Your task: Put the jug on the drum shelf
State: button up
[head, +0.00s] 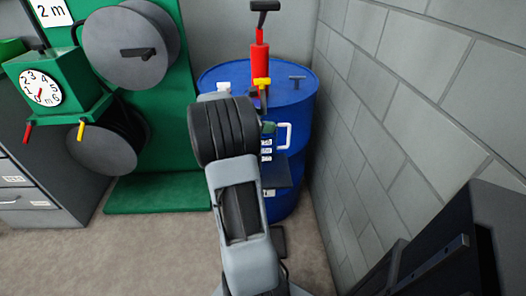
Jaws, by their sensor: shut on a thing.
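The blue drum (297,108) stands in the corner, partly hidden behind my arm. A small dark shelf (278,177) sticks out from its front. A white handle loop (286,136) shows just right of my arm, above the shelf, and seems to be the jug's. The rest of the jug is mostly hidden or hard to tell from the drum. My gripper (267,128) is mostly hidden behind my own wrist, close to that handle, and is shut on the jug. I cannot tell whether the jug touches the shelf.
A red hand pump (260,62) with a yellow part stands on the drum top. A block wall (410,110) runs close along the right. A green stand with grey reels (131,47) and a dial counter (40,88) is at the left, beside a grey drawer cabinet (45,190).

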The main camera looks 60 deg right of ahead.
aim_at(271, 139)
jog(key=shift+f+b, duration=0.55)
jog(key=shift+f, duration=3.25)
